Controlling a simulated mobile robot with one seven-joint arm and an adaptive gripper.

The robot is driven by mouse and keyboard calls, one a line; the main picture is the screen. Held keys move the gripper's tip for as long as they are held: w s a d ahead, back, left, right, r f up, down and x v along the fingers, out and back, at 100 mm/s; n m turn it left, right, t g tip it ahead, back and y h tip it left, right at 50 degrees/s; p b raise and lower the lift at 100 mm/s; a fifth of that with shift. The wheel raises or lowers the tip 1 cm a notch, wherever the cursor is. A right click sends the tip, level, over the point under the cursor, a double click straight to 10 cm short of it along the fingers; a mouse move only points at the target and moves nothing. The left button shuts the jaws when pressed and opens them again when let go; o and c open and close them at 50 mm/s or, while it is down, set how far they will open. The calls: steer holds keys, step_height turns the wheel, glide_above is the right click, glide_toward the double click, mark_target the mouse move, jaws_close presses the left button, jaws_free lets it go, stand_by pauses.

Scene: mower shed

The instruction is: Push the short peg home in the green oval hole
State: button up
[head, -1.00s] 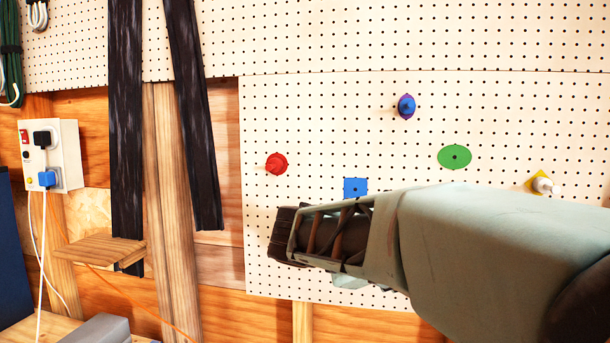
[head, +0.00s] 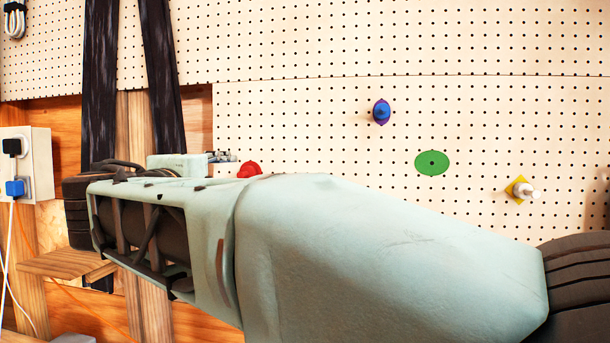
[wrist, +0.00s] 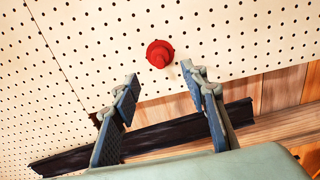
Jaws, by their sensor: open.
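The green oval (head: 432,163) is flat on the pegboard in the head view, with a small dark spot at its centre; no peg stands in it. A red peg (head: 249,169) sticks out of the board to its left, partly behind my arm. A blue peg (head: 381,111) on a purple plate is up and left of the oval. A white peg (head: 530,194) on a yellow plate is down and right. I cannot tell which is the short peg. In the wrist view my gripper (wrist: 160,76) is open and empty, with the red peg (wrist: 158,54) just beyond the fingertips.
My arm covers the lower middle of the head view. Dark strips (head: 163,75) hang at the left, near a socket box (head: 27,160) with cables and a small wooden shelf (head: 65,263). The pegboard (head: 320,130) around the oval is bare.

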steer(key=shift+w, duration=0.1)
steer(key=shift+w+d+p, duration=0.25)
steer(key=shift+w+p, duration=0.15)
steer(key=shift+w, duration=1.05)
steer(key=shift+w+d+p, duration=0.2)
steer(key=shift+w+p, duration=0.15)
steer(key=shift+w, duration=1.15)
steer(key=shift+w+d+p, duration=0.25)
steer(key=shift+w+p, duration=0.15)
steer(key=shift+w, duration=1.05)
steer(key=shift+b, duration=0.6)
steer(key=shift+c, duration=0.6)
jaws_close()
steer(key=shift+s+f, duration=0.15)
steer(key=shift+s+a+b, duration=0.2)
steer(key=shift+s+b, duration=0.5)
steer(key=shift+s, duration=0.75)
steer(key=shift+s+a+b, duration=0.2)
steer(key=shift+s+b, duration=0.5)
steer(key=shift+s, duration=0.7)
